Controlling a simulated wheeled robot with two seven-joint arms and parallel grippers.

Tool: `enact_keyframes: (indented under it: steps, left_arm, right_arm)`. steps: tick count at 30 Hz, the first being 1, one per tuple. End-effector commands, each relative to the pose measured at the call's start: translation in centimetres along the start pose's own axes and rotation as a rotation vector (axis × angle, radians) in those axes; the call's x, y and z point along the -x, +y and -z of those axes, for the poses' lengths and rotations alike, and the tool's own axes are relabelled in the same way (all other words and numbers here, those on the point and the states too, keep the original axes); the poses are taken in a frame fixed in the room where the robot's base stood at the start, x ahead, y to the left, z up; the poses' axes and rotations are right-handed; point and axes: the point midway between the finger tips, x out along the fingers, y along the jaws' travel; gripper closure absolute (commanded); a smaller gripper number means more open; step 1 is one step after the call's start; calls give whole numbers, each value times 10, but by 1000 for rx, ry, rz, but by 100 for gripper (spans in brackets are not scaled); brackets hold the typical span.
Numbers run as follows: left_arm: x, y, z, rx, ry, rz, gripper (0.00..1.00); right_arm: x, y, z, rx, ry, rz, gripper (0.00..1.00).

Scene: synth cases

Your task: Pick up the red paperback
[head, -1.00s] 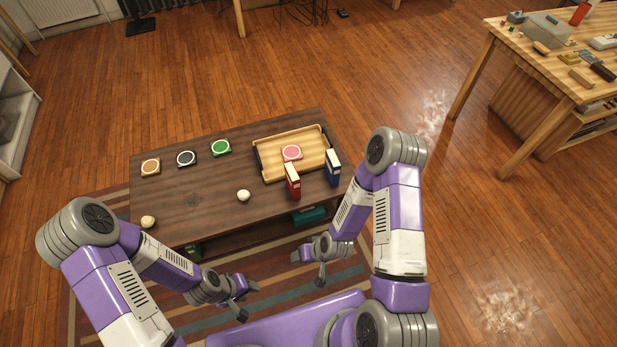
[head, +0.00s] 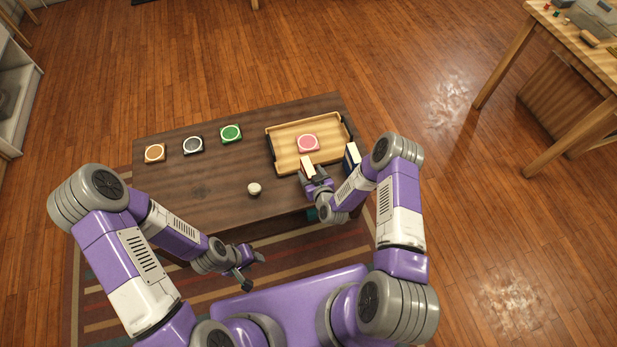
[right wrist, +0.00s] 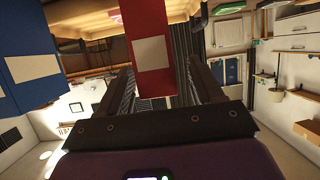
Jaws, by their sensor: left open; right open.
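The red paperback (head: 307,163) stands upright at the near edge of the dark wooden table, just in front of the wooden tray; my right gripper partly hides it in the head view. In the right wrist view the red paperback (right wrist: 146,20), with a pale label, shows between the two fingers. My right gripper (head: 312,175) is open at the book, one finger to each side; I cannot tell whether either finger touches it. My left gripper (head: 254,272) is open and empty, in front of the table over the striped rug.
A blue book (head: 352,157) stands close to the right of the red one, also in the right wrist view (right wrist: 38,60). The wooden tray (head: 284,134) holds a pink coaster (head: 308,143). A white ball (head: 255,188) lies to the left. The table's left middle is mostly clear.

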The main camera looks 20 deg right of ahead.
Motion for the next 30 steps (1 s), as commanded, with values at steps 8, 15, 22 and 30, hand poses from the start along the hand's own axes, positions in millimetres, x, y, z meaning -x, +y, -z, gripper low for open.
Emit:
enact_keyframes:
  steps: [8,15,22,30]
  left_arm:
    - [-12,-4,1,0,0,0,57]
    - [-11,-4,1,0,0,0,57]
    - [-11,-4,1,0,0,0,57]
    - [-11,-4,1,0,0,0,57]
  right_arm:
    - [-29,1,1,0,0,0,34]
    - [-29,1,2,0,-1,1,40]
    - [-29,1,2,0,-1,1,75]
    - [-29,1,2,0,-1,1,100]
